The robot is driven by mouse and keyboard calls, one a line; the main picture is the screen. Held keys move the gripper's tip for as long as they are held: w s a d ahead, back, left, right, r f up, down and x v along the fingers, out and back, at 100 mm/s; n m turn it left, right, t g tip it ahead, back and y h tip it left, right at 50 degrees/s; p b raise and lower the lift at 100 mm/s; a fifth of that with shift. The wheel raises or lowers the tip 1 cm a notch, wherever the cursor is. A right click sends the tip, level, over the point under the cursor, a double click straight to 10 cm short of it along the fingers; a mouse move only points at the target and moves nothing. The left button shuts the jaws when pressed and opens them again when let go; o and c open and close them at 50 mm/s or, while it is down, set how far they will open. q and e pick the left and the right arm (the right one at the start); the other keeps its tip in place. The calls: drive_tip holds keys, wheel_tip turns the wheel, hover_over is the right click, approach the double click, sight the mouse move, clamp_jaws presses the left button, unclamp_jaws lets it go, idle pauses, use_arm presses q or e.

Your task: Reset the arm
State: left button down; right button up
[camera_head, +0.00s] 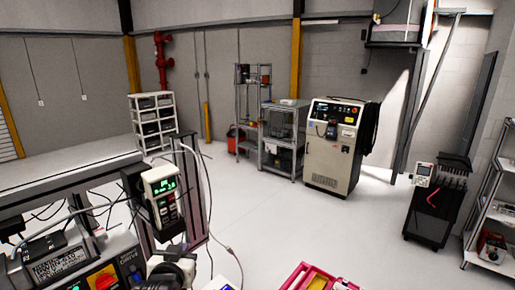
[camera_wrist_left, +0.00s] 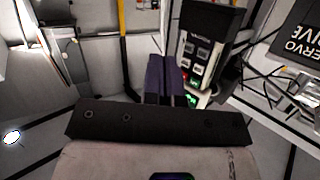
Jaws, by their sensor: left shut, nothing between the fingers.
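My left gripper (camera_wrist_left: 167,64) shows in the left wrist view as two dark purple fingers closed together, with nothing between them. Beside the fingers on the right is a handheld encoder unit (camera_wrist_left: 198,48) with rows of buttons and a green-lit display; whether they touch I cannot tell. In the head view this unit (camera_head: 162,196) sits upright on the bench frame at the left, next to a black box. A servo drive (camera_head: 58,262) with a lettered front stands at the lower left. Part of my left arm shows at the bottom. My right gripper is not in view.
A red and yellow knob (camera_head: 103,277) is at the lower left, with loose cables around. A pink case (camera_head: 292,279) is at the bottom edge. A beige control cabinet (camera_head: 332,150) and a black cart (camera_head: 430,210) stand farther back. The middle floor is clear.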

use_arm(q)
drive_tip(key=s+a+f+g+p, duration=0.1)
drive_tip(key=s+f+g, duration=0.3)
drive_tip(key=s+f, duration=0.5)
drive_tip(key=s+a+f+g+p, duration=0.1)
drive_tip(key=s+f, duration=0.7)
drive_tip(key=s, duration=1.2)
drive_tip(key=s+f+m+g+p, duration=0.1)
drive_tip(key=s+f+g, duration=0.5)
drive_tip(key=s, duration=0.9)
wheel_tip(320, 180, down, 4)
drive_tip(key=shift+a+r+g+h+p, duration=0.2)
drive_tip(key=shift+a+g+h+p, duration=0.15)
drive_tip(key=shift+p, duration=0.4)
